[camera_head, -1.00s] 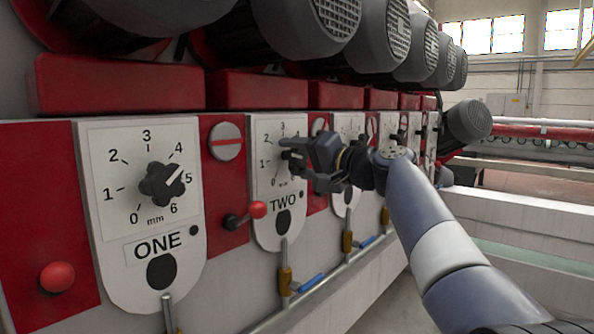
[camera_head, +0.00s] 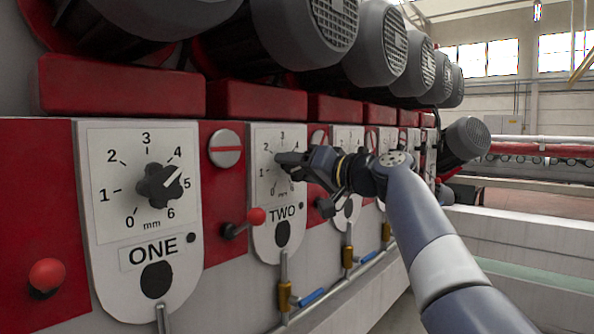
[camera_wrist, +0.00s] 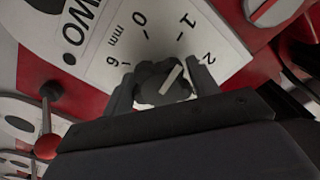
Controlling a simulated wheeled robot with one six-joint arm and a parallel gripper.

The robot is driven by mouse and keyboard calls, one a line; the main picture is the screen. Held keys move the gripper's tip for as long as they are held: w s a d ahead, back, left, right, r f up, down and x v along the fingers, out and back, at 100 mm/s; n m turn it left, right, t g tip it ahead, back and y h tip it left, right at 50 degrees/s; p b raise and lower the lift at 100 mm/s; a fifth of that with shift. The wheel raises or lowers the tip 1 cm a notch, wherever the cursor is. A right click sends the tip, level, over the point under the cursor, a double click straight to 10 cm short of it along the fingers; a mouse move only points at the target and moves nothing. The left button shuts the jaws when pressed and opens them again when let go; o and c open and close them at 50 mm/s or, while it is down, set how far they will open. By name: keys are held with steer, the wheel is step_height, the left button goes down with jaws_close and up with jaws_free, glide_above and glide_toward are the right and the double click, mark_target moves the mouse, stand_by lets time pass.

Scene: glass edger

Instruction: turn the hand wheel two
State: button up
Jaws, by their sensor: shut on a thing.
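Hand wheel two is a dark lobed knob with a pale pointer line. In the wrist view the hand wheel (camera_wrist: 153,83) sits between my two fingers, and its pointer is directed roughly between 1 and 2. Its white dial plate (camera_head: 262,225), marked TWO, also shows in the head view. My gripper (camera_head: 284,166) reaches it from the right and hides most of the wheel there. In the wrist view my gripper (camera_wrist: 163,88) is shut on the wheel, one finger on each side.
Dial ONE (camera_head: 158,185) is to the left, its pointer near 5. A red-ball lever (camera_head: 256,216) sticks out between the plates. Several grey motors (camera_head: 310,30) overhang above. Blue-handled valves (camera_head: 311,297) are below.

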steer(key=shift+f, duration=0.1)
steer(key=o, duration=1)
steer(key=v, duration=1.1)
steer(key=shift+a, duration=0.1)
steer(key=x, duration=1)
steer(key=shift+w+a, duration=0.25)
steer(key=shift+a, duration=0.05)
